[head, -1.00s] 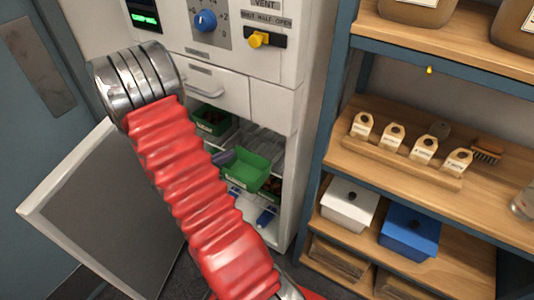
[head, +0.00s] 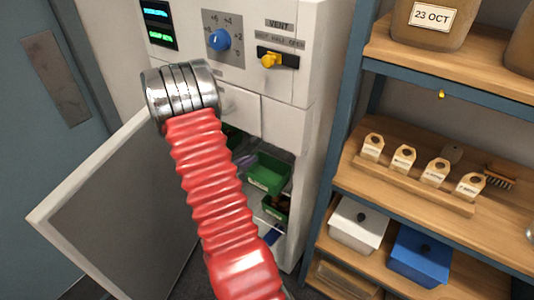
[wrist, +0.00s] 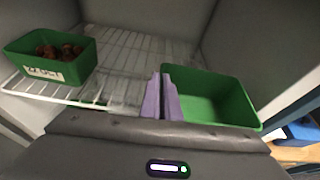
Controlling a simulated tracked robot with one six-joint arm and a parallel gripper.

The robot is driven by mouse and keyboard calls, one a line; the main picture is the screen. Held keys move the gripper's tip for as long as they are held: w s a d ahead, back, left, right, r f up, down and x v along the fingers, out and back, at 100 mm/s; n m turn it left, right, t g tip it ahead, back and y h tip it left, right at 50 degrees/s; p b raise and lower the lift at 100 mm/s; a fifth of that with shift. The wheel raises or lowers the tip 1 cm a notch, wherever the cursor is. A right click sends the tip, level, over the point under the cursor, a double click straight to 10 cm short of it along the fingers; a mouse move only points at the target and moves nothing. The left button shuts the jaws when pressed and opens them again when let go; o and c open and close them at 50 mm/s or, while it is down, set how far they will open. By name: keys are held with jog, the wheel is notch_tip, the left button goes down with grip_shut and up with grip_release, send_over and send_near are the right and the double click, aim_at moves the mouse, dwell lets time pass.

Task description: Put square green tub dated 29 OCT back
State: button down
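A square green tub (wrist: 212,98) looks empty in the wrist view, and it shows at the cabinet opening in the head view (head: 268,175). It has a pale label on its front, too small to read. My gripper (wrist: 161,98) has its two purple fingers close together on the tub's left wall and seems shut on it. In the head view one purple finger (head: 246,160) shows at the tub's left, partly hidden by my red arm sleeve. A second green tub (wrist: 48,66) holds brown chestnuts on the wire shelf at left; its label is hard to read.
The white cabinet's door (head: 115,205) stands open to the left. The wire shelf (wrist: 125,60) has bare room behind and between the tubs. Another green tub (head: 273,210) sits lower in the cabinet. A wooden rack (head: 400,192) stands close on the right.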

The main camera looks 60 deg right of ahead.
jog(key=s+d, duration=0.1)
jog(key=d, duration=0.8)
jog(key=shift+s, duration=0.3)
jog(key=shift+d, duration=0.15)
jog(key=shift+s+d+f, duration=0.1)
jog(key=shift+d+f, duration=0.2)
jog(key=shift+f, duration=0.55)
jog(key=shift+d+f, duration=0.25)
jog(key=shift+f, duration=0.6)
jog(key=c, duration=2.5)
grip_release()
jog(key=shift+f, duration=0.1)
jog(key=o, duration=0.5)
